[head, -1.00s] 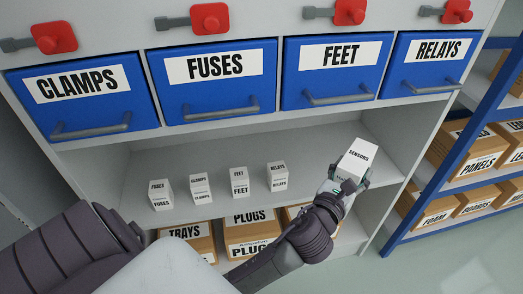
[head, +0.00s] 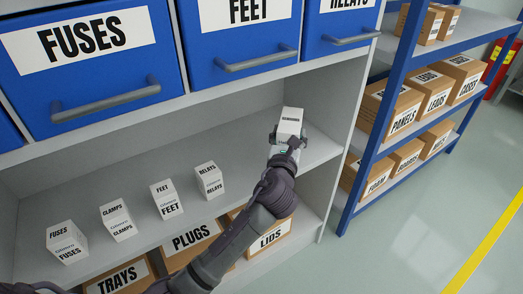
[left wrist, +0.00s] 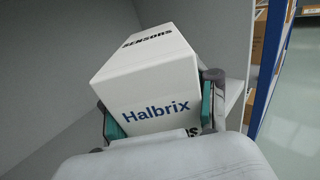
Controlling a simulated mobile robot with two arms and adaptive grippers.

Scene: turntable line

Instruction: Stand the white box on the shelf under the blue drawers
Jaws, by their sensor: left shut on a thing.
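The white box (head: 290,121) is marked SENSORS and is held by my left gripper (head: 287,141) at the right end of the grey shelf (head: 243,150) under the blue drawers (head: 100,75). The fingers close on its two sides. In the left wrist view the white box (left wrist: 150,80) fills the middle, with "Halbrix" on its near face and a teal-padded finger (left wrist: 207,103) against its side. It looks upright in the head view. Whether its base touches the shelf is hidden behind the gripper. My right gripper is not in view.
White boxes marked FUSES (head: 66,243), CLAMPS (head: 118,220), FEET (head: 166,200) and RELAYS (head: 209,181) stand in a row to the left. The cabinet's side wall (head: 345,130) is close on the right. Cartons stand below, including PLUGS (head: 192,243). A blue rack (head: 372,150) stands beyond.

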